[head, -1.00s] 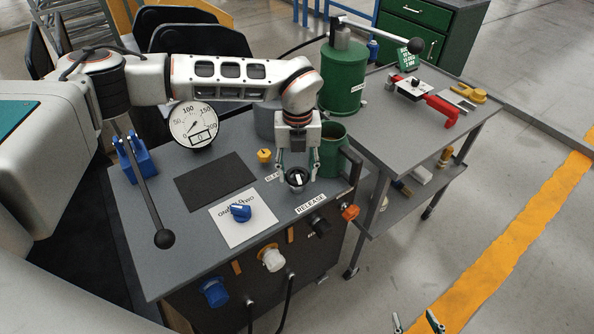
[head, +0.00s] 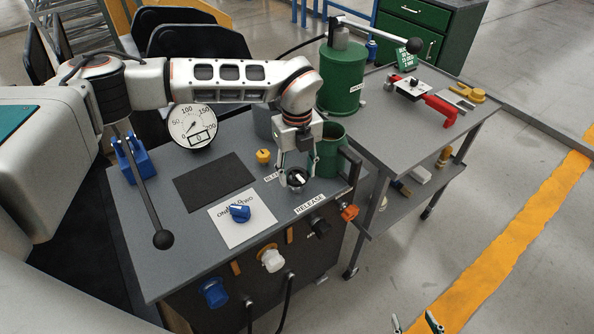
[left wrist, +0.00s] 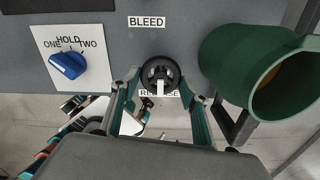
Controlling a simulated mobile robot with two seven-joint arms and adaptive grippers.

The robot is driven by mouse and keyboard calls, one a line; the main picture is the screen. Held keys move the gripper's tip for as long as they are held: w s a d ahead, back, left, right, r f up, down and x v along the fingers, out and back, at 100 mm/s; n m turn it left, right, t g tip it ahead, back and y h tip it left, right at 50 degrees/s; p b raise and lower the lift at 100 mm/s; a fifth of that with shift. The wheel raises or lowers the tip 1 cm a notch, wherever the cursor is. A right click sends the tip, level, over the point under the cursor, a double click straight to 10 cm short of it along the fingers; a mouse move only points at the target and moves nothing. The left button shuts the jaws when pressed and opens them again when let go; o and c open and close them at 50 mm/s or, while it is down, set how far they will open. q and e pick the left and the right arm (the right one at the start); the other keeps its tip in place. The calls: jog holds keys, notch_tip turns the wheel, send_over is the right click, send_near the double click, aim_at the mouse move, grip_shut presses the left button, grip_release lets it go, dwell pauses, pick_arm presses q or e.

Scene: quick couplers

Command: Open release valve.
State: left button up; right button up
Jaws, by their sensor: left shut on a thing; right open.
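The release valve (head: 299,184) is a round black knob with a white pointer, on the cart's top near its right edge, behind the RELEASE label (head: 310,204). In the left wrist view the knob (left wrist: 160,70) is at centre, its white mark toward the partly hidden label. My left gripper (head: 295,176) reaches down from above and is shut on the knob, one finger on each side. My right gripper (head: 415,323) is open and empty at the bottom edge, over the floor, away from the cart.
A green cup (head: 328,158) stands close right of the valve. A yellow bleed knob (head: 263,156), a blue selector (head: 240,213) and a black-balled lever (head: 163,239) are left of it. The gauge (head: 192,126) stands behind. A side table (head: 400,125) is right.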

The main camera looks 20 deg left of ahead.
aim_at(297, 175)
pick_arm(q)
jog(key=o, duration=1.1)
jog(key=shift+r, duration=0.2)
notch_tip(297, 175, up, 12)
jog(key=shift+f, duration=0.15)
jog(key=shift+f, duration=0.1)
